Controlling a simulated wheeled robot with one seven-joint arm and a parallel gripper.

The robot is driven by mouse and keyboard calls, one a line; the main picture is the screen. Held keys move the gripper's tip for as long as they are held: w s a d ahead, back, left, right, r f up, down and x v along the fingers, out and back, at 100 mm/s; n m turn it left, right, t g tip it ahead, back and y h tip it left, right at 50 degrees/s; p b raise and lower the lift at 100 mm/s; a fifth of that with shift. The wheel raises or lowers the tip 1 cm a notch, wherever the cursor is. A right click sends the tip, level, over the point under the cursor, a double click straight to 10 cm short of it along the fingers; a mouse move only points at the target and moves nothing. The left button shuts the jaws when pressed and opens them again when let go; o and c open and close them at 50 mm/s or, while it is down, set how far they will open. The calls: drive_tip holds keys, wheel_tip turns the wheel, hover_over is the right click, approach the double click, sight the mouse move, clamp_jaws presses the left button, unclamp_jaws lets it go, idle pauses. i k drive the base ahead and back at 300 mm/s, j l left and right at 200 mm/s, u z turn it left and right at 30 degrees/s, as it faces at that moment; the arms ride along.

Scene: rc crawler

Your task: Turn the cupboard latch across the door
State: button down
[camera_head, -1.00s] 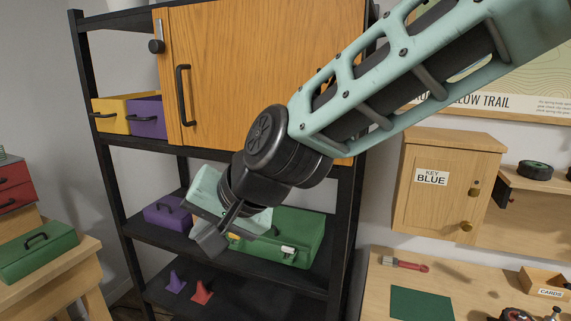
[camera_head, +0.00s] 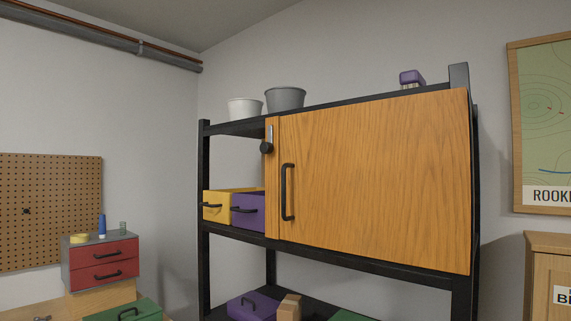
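The cupboard door (camera_head: 380,180) is a wide wooden panel on the black shelf rack, and it looks shut. Its black bar handle (camera_head: 288,192) is near the left edge. The latch (camera_head: 268,141) is a grey strip with a round dark knob, mounted on the narrow wooden post (camera_head: 272,205) left of the door. The strip stands upright, on the post and not across the door. My gripper and arm are not in view.
A yellow drawer (camera_head: 216,204) and a purple drawer (camera_head: 249,211) sit left of the post. Two buckets (camera_head: 285,99) (camera_head: 245,108) and a purple object (camera_head: 411,78) stand on top. A red drawer box (camera_head: 103,262) is at the lower left. The space before the door looks clear.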

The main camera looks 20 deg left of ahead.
sight(265, 148)
drive_tip(key=i+j+u, duration=0.15)
drive_tip(key=u, duration=0.25)
drive_tip(key=i+u, duration=0.35)
